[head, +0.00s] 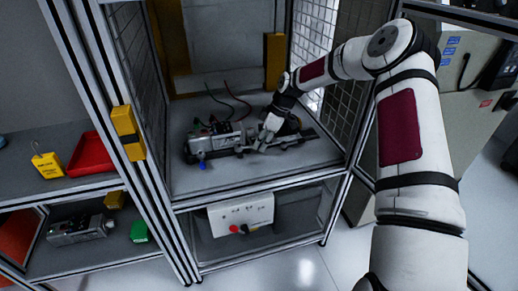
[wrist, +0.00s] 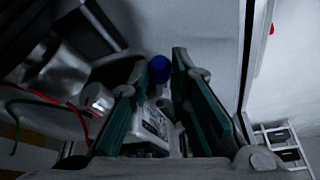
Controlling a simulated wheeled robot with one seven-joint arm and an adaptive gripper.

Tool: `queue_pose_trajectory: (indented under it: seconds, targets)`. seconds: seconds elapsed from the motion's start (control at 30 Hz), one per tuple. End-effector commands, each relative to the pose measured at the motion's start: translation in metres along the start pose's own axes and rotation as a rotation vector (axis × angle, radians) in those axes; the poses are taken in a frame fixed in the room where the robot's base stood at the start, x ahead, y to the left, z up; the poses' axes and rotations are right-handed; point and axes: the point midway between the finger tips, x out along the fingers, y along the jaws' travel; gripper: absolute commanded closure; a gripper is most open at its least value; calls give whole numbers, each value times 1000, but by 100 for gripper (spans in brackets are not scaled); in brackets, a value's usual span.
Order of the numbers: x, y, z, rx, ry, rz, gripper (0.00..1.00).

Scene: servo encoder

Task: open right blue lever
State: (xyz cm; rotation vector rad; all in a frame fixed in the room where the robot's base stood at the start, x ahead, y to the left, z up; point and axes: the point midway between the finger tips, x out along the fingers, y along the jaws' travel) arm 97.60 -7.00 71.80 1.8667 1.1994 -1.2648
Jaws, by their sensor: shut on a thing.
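The servo encoder assembly (head: 215,141) is a grey-black motor unit on a rail fixture on the cell's grey shelf. One blue lever (head: 202,165) hangs at the fixture's front left. My gripper (head: 262,144) is low at the right part of the fixture and covers the right lever in the head view. In the wrist view, the right blue lever (wrist: 159,69) shows as a round blue knob between the tips of my gripper (wrist: 157,78). The green-padded fingers are shut on it. The lever's lower part is hidden, and its exact angle cannot be told.
Red and black-green cables (head: 236,101) rise behind the motor. Mesh walls and aluminium posts (head: 160,165) frame the cell closely. A white control box (head: 240,214) hangs under the shelf.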

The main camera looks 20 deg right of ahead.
Motion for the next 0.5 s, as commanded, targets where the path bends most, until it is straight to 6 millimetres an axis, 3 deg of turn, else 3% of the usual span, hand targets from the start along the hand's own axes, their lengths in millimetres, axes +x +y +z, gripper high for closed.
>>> queue_pose_trajectory:
  seconds: [0.5]
  targets:
    - [2, 17, -2, -197, -4, -81, 100]
